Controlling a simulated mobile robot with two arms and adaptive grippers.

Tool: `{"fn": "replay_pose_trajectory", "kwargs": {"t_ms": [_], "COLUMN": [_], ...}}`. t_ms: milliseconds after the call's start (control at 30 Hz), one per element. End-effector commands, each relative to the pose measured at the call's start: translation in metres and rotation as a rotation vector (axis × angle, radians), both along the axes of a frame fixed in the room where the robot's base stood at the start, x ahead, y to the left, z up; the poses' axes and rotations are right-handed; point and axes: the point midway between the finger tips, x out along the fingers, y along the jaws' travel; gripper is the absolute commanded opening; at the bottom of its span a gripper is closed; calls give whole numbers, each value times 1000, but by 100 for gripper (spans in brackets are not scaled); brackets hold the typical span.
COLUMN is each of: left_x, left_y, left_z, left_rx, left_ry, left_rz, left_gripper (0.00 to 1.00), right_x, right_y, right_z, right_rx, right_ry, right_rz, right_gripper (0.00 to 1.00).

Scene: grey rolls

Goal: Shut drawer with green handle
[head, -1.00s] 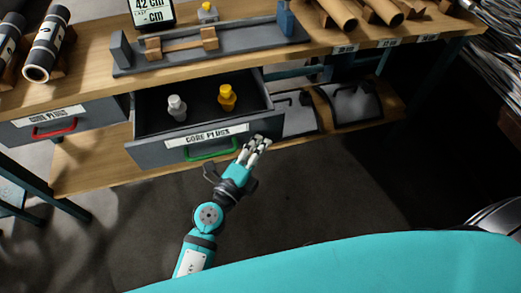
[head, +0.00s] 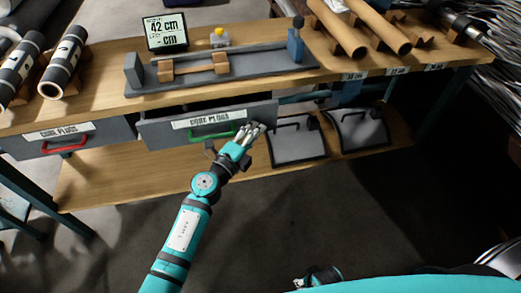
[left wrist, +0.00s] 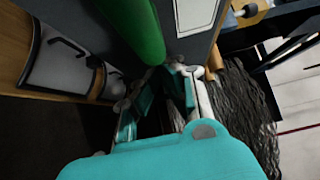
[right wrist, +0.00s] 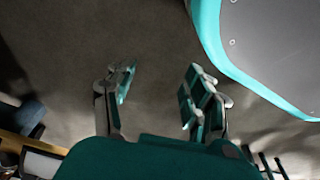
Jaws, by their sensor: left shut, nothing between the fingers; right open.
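The drawer with the green handle (head: 212,135) hangs under the workbench, and its grey front (head: 165,135) carries a white label (head: 209,119). The green handle also shows large in the left wrist view (left wrist: 138,28). My left gripper (head: 257,130) is shut and empty, its fingertips at the right part of the drawer front, beside the handle. In the left wrist view its fingers are at the grey front. My right gripper (right wrist: 158,85) is open and empty over the floor; it shows low in the head view (head: 318,277).
A drawer with a red handle (head: 65,143) is to the left. On the workbench (head: 110,113) stand a measuring jig (head: 245,73), a display (head: 165,31) and several rolls. Two grey panels with black handles (head: 297,143) rest on the lower shelf. The floor in front is clear.

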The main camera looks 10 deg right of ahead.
Motion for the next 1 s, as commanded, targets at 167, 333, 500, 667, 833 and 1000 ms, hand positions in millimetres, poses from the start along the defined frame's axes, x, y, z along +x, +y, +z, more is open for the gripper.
{"fn": "replay_pose_trajectory", "kwargs": {"t_ms": [167, 333, 500, 667, 833, 1000], "left_x": [33, 52, 60, 62, 62, 62], "left_y": [0, 0, 0, 1, 2, 3], "left_z": [-2, -2, -1, 0, -1, -1], "left_rx": [1, 1, 1, 1, 1, 2], "left_ry": [-3, -1, -1, -1, 0, 1], "left_rz": [0, 0, 1, 3, 6, 7], "left_gripper": [0, 0, 0, 0, 0, 0], "right_x": [17, 27, 30, 31, 31, 31], "right_y": [2, 3, 3, 3, 3, 3], "right_z": [21, 40, 50, 52, 52, 52], "right_rx": [1, 0, 0, 0, 0, 0], "right_ry": [-15, -23, -28, -27, -27, -28], "right_rz": [-3, -5, -7, -7, -7, -7], "right_gripper": [52, 52, 52, 52, 52, 52]}}
